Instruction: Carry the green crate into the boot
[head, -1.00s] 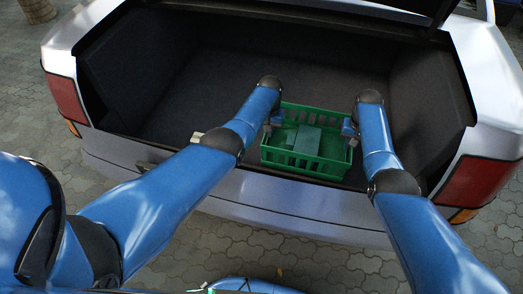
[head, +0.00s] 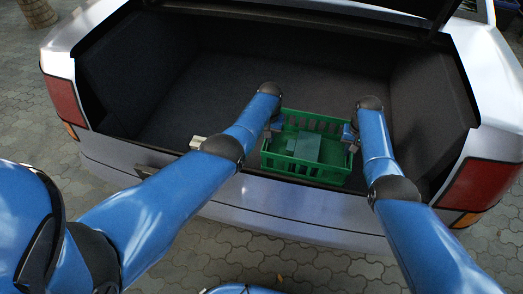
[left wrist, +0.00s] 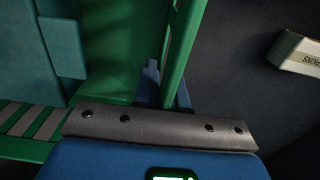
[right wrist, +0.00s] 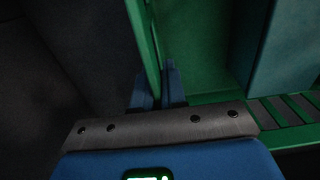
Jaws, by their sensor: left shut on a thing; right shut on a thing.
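The green crate (head: 306,175) is at the near side of the open boot (head: 215,110), just inside or over its rear edge. I cannot tell whether it rests on the boot floor. A teal box-like thing (head: 305,147) lies in the crate. My left gripper (head: 274,124) is shut on the crate's left wall, which shows between the fingers in the left wrist view (left wrist: 165,90). My right gripper (head: 349,134) is shut on the right wall, also seen in the right wrist view (right wrist: 158,85). The crate looks about level.
A small pale box with lettering (left wrist: 297,52) lies left of the crate, and shows beside my left arm (head: 197,142). The car's rear sill (head: 270,192) runs along the front. The raised lid (head: 400,8) hangs above.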

